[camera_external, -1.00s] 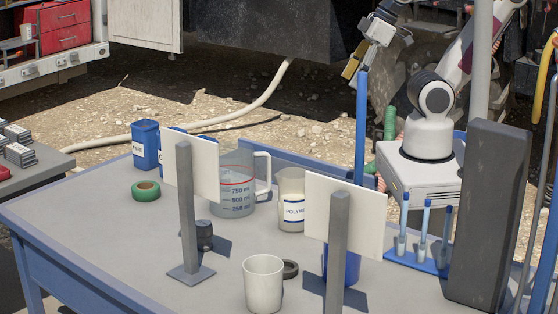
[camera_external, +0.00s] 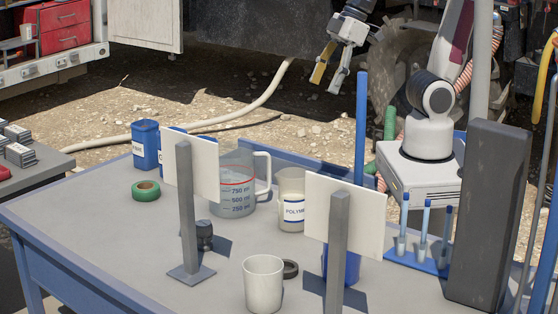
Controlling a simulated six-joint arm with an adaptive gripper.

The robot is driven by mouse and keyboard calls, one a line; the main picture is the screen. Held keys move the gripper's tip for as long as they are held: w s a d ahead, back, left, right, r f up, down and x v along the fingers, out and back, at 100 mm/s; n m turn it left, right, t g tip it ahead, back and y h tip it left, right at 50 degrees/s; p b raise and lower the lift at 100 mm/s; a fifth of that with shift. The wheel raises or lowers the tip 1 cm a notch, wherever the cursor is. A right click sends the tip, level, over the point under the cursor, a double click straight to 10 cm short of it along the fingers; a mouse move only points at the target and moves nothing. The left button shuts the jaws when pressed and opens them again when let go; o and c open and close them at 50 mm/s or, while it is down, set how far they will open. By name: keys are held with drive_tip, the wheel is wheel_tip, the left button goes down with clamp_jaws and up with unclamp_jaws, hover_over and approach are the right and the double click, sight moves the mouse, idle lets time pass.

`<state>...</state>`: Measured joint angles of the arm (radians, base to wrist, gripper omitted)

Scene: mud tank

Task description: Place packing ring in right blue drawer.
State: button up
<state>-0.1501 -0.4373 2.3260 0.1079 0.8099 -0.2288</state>
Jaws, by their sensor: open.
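My gripper (camera_external: 325,83) is open and empty, high above the ground beyond the table's far edge, with its fingers pointing down. A dark ring (camera_external: 290,269) lies flat on the table against the right side of a white cup, which partly hides it. A green ring (camera_external: 146,191) lies flat at the table's left. I cannot tell which of the two is the packing ring. No blue drawer is clearly seen. An open blue bin (camera_external: 145,148) stands at the far left, a second blue bin (camera_external: 170,142) is mostly behind a white panel, and a blue container (camera_external: 351,268) is partly hidden at right.
Two white panels (camera_external: 191,172) (camera_external: 345,216) on grey posts stand on the table (camera_external: 110,240). A measuring jug (camera_external: 235,190), a POLYMER cup (camera_external: 291,190), the white cup (camera_external: 263,285), a tall blue pole (camera_external: 361,130) and a dark grey block (camera_external: 487,210) are obstacles. The left front is clear.

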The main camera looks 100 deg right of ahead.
drive_tip(key=w+a+f+n+g+y, duration=0.1)
drive_tip(key=w+a+f+n, duration=0.15)
drive_tip(key=w+a, duration=0.5)
drive_tip(key=n+g+y, duration=0.2)
drive_tip(key=n+g, duration=0.1)
drive_tip(key=n, duration=0.5)
approach(285, 269)
drive_tip(key=shift+a+r, duration=0.45)
drive_tip(key=shift+x, duration=1.25)
drive_tip(key=shift+x, duration=2.6)
